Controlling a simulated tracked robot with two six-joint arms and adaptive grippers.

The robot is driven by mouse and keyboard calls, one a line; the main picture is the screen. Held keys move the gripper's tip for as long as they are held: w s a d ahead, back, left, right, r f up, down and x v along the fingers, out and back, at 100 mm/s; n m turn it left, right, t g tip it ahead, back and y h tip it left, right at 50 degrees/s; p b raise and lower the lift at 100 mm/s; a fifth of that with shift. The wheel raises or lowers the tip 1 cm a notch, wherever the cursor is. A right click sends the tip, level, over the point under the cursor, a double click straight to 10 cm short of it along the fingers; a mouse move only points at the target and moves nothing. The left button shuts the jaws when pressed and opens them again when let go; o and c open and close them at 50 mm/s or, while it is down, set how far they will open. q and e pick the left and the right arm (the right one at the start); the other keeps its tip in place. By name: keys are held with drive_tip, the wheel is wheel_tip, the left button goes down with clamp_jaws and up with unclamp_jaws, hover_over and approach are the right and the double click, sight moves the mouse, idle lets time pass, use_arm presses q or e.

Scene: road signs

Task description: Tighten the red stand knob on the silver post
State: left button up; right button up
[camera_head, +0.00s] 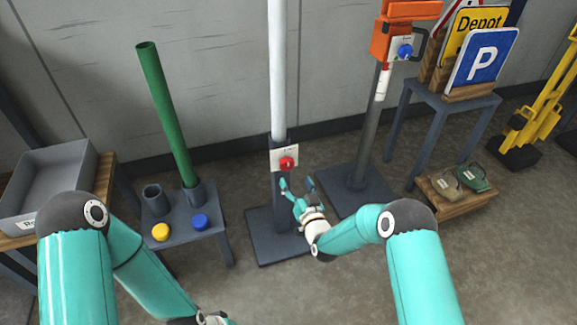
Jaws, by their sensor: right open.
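The silver post (277,70) stands upright in a dark stand with a flat square base (262,240). The red knob (287,163) sits on a small white plate on the front of that stand. My right gripper (297,185) is open and empty, just below and slightly right of the red knob, apart from it in the picture. How far it is in depth from the knob I cannot tell. My left arm comes in at the lower left; its gripper (215,320) is mostly cut off by the bottom edge, so its fingers are hidden.
A second stand with a blue knob (405,51) and orange head is at right. A small table (190,228) holds a green post (165,115) and yellow and blue caps. A grey bin (50,180) is at far left. Signs (482,55) stand on a right table.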

sight(288, 166)
drive_tip(key=b+x, duration=0.2)
drive_tip(key=x, duration=0.7)
drive_tip(key=shift+w, duration=0.1)
